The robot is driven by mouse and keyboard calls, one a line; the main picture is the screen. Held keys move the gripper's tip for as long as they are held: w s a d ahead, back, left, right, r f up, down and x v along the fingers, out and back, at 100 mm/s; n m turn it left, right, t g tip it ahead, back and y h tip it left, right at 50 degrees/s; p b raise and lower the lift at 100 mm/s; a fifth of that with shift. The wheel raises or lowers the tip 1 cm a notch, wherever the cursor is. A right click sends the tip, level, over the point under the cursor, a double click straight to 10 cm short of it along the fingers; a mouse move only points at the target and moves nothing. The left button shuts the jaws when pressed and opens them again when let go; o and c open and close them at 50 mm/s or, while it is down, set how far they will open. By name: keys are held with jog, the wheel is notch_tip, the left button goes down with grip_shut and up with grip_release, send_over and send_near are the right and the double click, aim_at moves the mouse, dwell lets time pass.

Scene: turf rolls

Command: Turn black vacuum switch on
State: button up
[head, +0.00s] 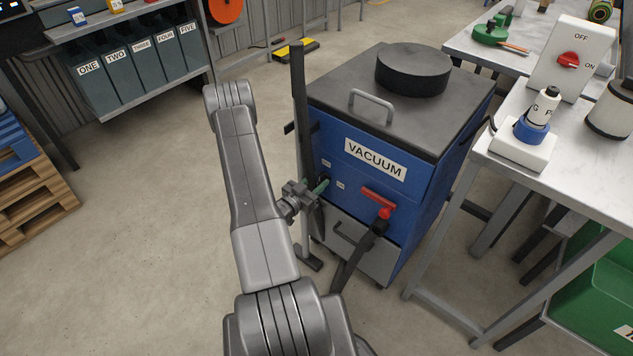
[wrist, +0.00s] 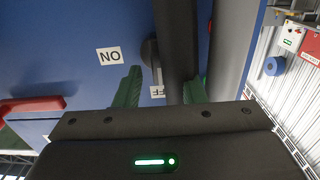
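The blue vacuum (head: 375,145) with a dark lid stands on the floor at centre right in the head view. Its front has two small white labels beside my gripper. In the wrist view, the ON label (wrist: 109,56) is upside down and the OFF label (wrist: 158,91) is partly covered. The black switch (wrist: 150,52) sits between them, partly hidden by a black upright tube (wrist: 177,40); its setting is hard to tell. My gripper (head: 319,188) is at the vacuum's front. In the wrist view its green fingers (wrist: 161,90) are apart, with the switch beyond them; contact is unclear.
The upright black wand (head: 300,100) stands close by my gripper. A red handle (head: 379,201) with a black hose is to its right. A table (head: 520,170) with a red ON/OFF switch box (head: 573,58) stands right.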

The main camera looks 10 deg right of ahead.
jog(key=shift+d, duration=0.1)
grip_shut()
